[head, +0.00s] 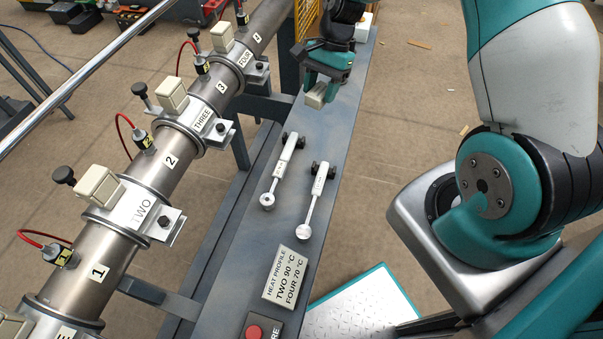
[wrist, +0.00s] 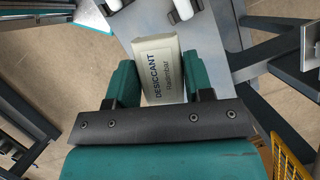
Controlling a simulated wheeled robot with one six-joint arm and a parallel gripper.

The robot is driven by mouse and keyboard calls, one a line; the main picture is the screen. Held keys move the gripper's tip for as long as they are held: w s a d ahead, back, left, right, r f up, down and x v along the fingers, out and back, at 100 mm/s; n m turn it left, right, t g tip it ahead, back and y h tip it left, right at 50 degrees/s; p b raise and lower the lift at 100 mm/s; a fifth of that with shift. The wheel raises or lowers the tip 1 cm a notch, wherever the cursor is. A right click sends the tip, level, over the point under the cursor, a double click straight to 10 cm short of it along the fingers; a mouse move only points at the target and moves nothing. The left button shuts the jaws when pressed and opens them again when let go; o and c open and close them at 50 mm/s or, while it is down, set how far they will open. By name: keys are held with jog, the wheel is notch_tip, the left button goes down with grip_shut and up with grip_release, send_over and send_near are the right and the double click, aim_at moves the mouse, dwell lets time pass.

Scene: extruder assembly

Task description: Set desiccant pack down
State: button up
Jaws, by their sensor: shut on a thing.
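My gripper (head: 325,82) is over the far part of the long grey bench (head: 262,205) in the head view. It is shut on the desiccant pack (head: 316,96), a small cream block. In the wrist view the pack (wrist: 158,68) sits between the two green fingers of my gripper (wrist: 158,84), its printed word DESICCANT readable. The pack's far end points toward the bench. I cannot tell whether its underside touches the bench top or hangs just above it.
Two white tools (head: 283,170) and (head: 317,202) with dark ends lie on the bench. A heat profile sign (head: 286,276) and a red button (head: 254,332) are nearer. A steel barrel (head: 186,143) with numbered zones runs along the left. Bench between gripper and tools is clear.

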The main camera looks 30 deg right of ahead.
aim_at(313, 128)
jog(key=w+r+m+t+b, duration=0.1)
jog(key=m, duration=0.3)
jog(key=w+d+r+m+t+b, duration=0.1)
jog(key=r+m+t, duration=0.1)
jog(key=m, duration=0.2)
jog(key=w+d+r+m+t+b, duration=0.1)
jog(key=r+m, duration=0.1)
jog(key=m, duration=0.2)
jog(key=shift+m+t+h+b, duration=0.3)
jog(key=shift+t+b, duration=0.1)
jog(key=shift+r+m, duration=0.25)
jog(key=shift+m, duration=0.65)
notch_tip(313, 128, down, 20)
jog(key=b, duration=0.3)
jog(key=shift+w+d+r, duration=0.1)
jog(key=shift+d+r, duration=0.05)
jog(key=shift+r, duration=0.1)
jog(key=shift+f, duration=0.2)
jog(key=o, duration=0.9)
jog(key=shift+o, duration=0.2)
jog(key=shift+r, duration=0.15)
